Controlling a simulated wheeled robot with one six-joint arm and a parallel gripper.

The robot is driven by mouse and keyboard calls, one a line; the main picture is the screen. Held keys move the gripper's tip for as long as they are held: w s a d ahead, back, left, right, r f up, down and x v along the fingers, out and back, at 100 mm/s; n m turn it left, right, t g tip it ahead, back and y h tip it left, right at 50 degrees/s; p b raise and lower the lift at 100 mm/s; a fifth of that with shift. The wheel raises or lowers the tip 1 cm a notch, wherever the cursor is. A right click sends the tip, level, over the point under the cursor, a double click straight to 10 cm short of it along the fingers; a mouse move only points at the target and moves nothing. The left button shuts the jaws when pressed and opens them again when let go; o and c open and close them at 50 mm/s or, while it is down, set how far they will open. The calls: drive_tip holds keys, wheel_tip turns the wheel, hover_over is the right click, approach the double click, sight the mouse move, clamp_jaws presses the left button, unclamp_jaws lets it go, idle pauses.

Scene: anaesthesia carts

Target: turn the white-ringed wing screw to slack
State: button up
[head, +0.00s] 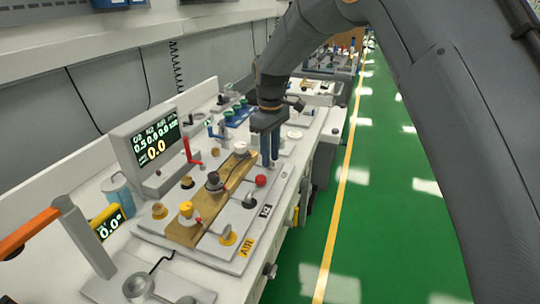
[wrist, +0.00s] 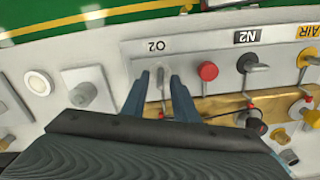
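My gripper (wrist: 160,88) is open, its two dark blue fingers pointing down at the panel beside the O2 label; it also shows in the head view (head: 270,162). A thin grey wing screw (wrist: 161,79) stands between the fingers, with a gap on either side. Its base and any white ring are largely hidden by the fingers and wrist, and the head view does not show it clearly. The black-ringed wing screw (wrist: 250,64) by the N2 label and the yellow-ringed one (wrist: 307,57) by the AIR label are to the right in the wrist view.
A red knob (wrist: 208,72) stands close to the right finger. A wooden strip (wrist: 225,104) with gauges and valves runs alongside. A grey block with a knob (wrist: 84,94) and a white round cap (wrist: 39,83) lie to the left. A display (head: 150,143) stands behind the panel.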

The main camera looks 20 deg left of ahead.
wheel_tip(320, 180, up, 8)
drive_tip(key=shift+f+b, duration=0.25)
drive_tip(key=shift+b, duration=0.45)
